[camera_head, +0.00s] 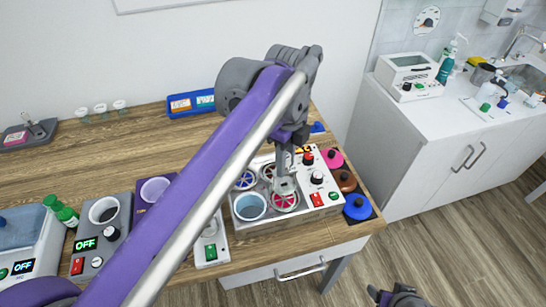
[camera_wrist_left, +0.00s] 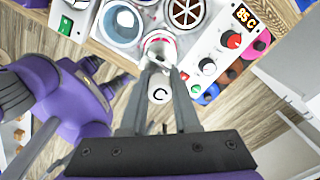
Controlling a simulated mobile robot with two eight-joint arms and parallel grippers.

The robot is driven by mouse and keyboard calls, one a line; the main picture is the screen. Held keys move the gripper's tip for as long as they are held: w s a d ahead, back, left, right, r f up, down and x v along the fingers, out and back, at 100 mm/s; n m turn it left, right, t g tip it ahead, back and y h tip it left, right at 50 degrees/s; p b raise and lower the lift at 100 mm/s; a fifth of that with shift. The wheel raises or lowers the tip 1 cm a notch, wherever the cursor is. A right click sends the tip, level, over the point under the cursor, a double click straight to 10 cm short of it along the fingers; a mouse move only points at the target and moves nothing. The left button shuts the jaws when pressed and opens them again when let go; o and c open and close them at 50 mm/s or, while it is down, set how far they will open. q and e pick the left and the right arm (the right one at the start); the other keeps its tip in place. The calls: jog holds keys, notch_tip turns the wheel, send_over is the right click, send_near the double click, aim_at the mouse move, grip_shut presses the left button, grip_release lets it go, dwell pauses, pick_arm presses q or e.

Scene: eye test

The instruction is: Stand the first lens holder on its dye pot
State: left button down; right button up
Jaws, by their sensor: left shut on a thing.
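My left gripper (camera_head: 284,183) is over the front of the white dye unit (camera_head: 304,222). It is shut on a small pale part, which I take to be the first lens holder (camera_wrist_left: 158,90); a dark "C" mark shows on it. A red-and-white round pot (camera_head: 286,203) is just below the fingertips in the head view, and in the wrist view it shows beyond them (camera_wrist_left: 159,44). Whether the holder touches that pot I cannot tell. A pot of blue liquid (camera_head: 250,207) is to its left. Part of a dark gripper, my right one (camera_head: 388,296), shows at the bottom edge; its jaws are unclear.
Pink (camera_head: 332,158), brown (camera_head: 346,181) and blue (camera_head: 357,207) lids lie along the unit's right side. My left arm hides the table's middle.

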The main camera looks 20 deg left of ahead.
aim_at(285, 185)
pick_arm(q)
jog(key=shift+d, duration=0.25)
jog(key=shift+a+f+b, duration=0.15)
jog(key=shift+f+b, duration=0.35)
jog(key=shift+f, duration=0.15)
notch_tip(285, 185, down, 2)
jog(key=shift+f+b, duration=0.1)
jog(key=shift+b, duration=0.7)
jog(key=shift+f+b, duration=0.3)
jog(key=shift+f, duration=0.4)
jog(key=shift+f, duration=0.25)
jog(key=c, duration=0.6)
grip_release()
jog(key=shift+o, duration=0.3)
jog(key=o, duration=0.3)
